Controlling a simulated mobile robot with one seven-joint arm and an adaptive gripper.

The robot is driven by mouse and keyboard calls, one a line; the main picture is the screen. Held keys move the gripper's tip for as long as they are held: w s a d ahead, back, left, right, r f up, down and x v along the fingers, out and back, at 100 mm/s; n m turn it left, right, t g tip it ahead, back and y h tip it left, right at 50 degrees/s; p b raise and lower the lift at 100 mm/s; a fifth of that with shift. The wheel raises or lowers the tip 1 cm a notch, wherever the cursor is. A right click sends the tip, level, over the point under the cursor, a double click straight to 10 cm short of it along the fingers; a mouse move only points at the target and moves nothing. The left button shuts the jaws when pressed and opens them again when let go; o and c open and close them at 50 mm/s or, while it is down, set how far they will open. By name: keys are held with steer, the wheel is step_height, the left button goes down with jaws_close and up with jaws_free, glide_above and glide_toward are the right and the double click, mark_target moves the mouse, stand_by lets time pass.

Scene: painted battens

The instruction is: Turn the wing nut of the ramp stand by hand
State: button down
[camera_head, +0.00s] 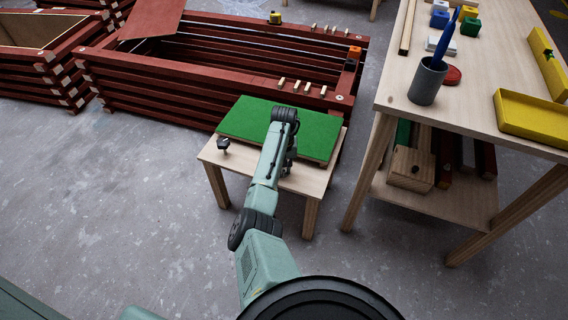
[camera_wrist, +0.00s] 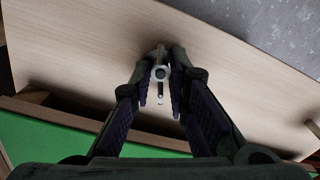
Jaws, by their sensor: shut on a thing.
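The ramp stand is a low pale wooden table (camera_head: 213,155) with a green board (camera_head: 240,118) tilted on top. In the wrist view its bare wood (camera_wrist: 75,60) fills the middle, with the green board (camera_wrist: 60,143) at lower left. My gripper (camera_wrist: 162,62) is shut on the wing nut (camera_wrist: 160,73), whose pale round end with a dark centre shows between the fingertips. The fingers hide most of the nut, so its wings' angle cannot be told. In the head view my arm hides the nut.
A small black knob (camera_head: 223,145) stands at the stand's left corner. Red slatted battens (camera_head: 215,62) stack behind. On the right is a workbench (camera_head: 395,85) with a grey cup (camera_head: 427,83) and a yellow tray (camera_head: 530,118). The grey floor (camera_head: 110,200) at left is clear.

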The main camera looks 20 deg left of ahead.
steer(key=n+p, duration=0.2)
steer(key=n, duration=0.2)
steer(key=shift+r+n+p, duration=0.15)
steer(key=shift+n+p, duration=0.15)
steer(key=shift+p, duration=0.05)
steer(key=n+p, duration=0.1)
steer(key=n, duration=0.4)
steer(key=shift+n+p, duration=0.3)
steer(key=shift+p, duration=0.05)
steer(key=n, duration=0.4)
steer(key=shift+a+n+p, duration=0.1)
steer(key=shift+n+p, duration=0.2)
steer(key=n, duration=0.4)
steer(key=shift+n, duration=0.3)
steer(key=shift+s, duration=0.1)
steer(key=c, duration=1.5)
jaws_free()
step_height(320, 180, up, 12)
steer(key=shift+f, duration=0.1)
